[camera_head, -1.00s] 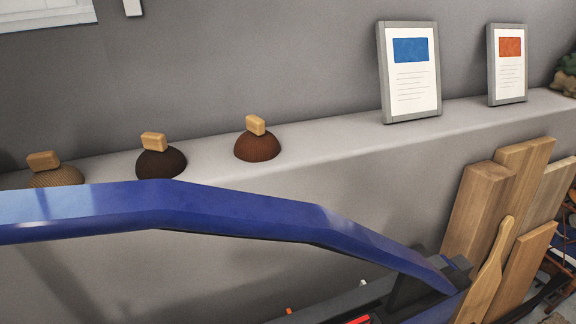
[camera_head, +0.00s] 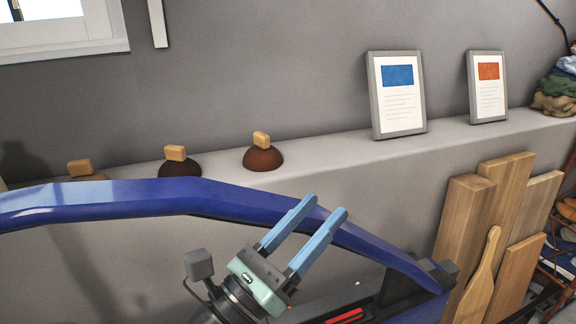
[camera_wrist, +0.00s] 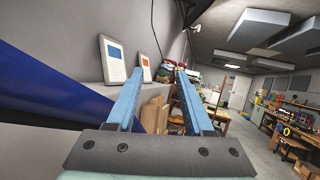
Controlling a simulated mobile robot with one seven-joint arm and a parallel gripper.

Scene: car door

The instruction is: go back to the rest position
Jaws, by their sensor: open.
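My gripper (camera_head: 316,214) has two light blue fingers, spread apart with nothing between them. In the head view it stands at the lower middle, in front of the blue curved car door frame (camera_head: 120,200). The fingers point up and to the right and overlap the frame in the picture; I cannot tell whether they touch it. In the wrist view the fingers (camera_wrist: 158,85) reach forward, with the blue frame (camera_wrist: 50,95) close on the left.
A grey ledge (camera_head: 330,150) behind the frame carries several dark domes with wooden blocks and two framed sheets (camera_head: 397,95) (camera_head: 487,88). Wooden boards (camera_head: 468,215) lean at the right. The wrist view shows open floor (camera_wrist: 255,150) at the right.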

